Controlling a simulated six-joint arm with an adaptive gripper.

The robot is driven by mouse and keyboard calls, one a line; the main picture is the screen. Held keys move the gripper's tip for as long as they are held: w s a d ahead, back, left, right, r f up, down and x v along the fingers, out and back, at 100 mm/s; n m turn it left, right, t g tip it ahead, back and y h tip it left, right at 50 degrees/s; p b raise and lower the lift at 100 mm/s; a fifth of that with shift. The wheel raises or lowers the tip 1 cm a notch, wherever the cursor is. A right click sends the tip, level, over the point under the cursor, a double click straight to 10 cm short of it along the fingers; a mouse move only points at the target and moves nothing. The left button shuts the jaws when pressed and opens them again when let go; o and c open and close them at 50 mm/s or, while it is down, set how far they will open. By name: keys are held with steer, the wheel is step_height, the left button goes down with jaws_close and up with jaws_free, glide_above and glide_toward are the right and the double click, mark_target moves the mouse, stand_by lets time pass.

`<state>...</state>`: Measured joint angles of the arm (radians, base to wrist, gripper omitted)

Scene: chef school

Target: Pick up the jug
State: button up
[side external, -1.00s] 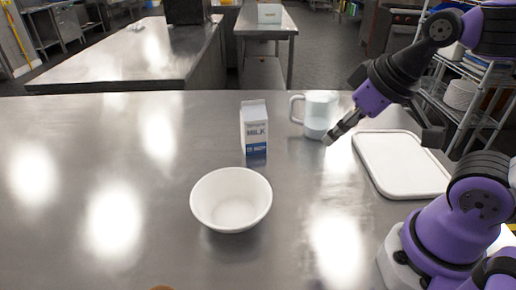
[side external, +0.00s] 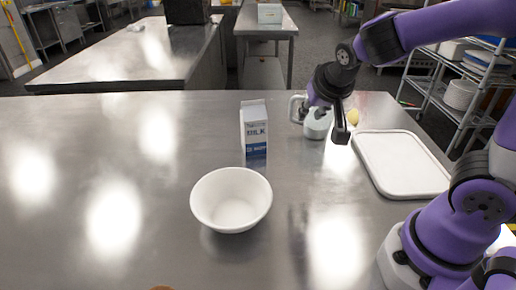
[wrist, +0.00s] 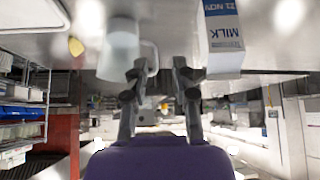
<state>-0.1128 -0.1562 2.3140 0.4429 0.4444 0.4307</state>
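The pale, translucent jug (side external: 316,129) stands upright at the back of the steel counter, right of the milk carton (side external: 254,130). Its handle (side external: 296,108) is on its left side. My gripper (side external: 332,123) points down over the jug and hides its upper part. In the wrist view my gripper (wrist: 160,66) is open, with a clear gap between its fingers. There the jug (wrist: 120,50) lies beyond the left finger, its handle showing toward the gap. The milk carton (wrist: 221,35) is on the right. I cannot tell whether a finger touches the jug.
A white bowl (side external: 231,200) sits at the front middle. A white tray or board (side external: 402,166) lies to the right. A small yellow object (side external: 353,117) is just right of my gripper and also shows in the wrist view (wrist: 76,46). The counter's left side is clear.

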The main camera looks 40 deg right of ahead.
mark_target(291, 110)
steer(key=w+d+f+m+t+h, duration=0.1)
steer(key=w+d+f+h, duration=0.1)
steer(key=w+d+f, duration=0.1)
steer(key=w+d+f+m+h, duration=0.1)
steer(key=w+d+f+h, duration=0.1)
steer(key=w+d, duration=0.3)
steer(key=w+d+f+m+t+h, duration=0.1)
steer(key=w+d+f+h, duration=0.1)
steer(key=w+d+f, duration=0.2)
steer(key=shift+w+d+f+t+h, duration=0.15)
steer(key=shift+w+f, duration=0.15)
steer(key=shift+w, duration=0.35)
steer(key=shift+w+a+f+t+h, duration=0.15)
steer(key=shift+w+f, duration=0.15)
steer(key=shift+w, duration=0.35)
steer(key=shift+d, duration=0.1)
jaws_close()
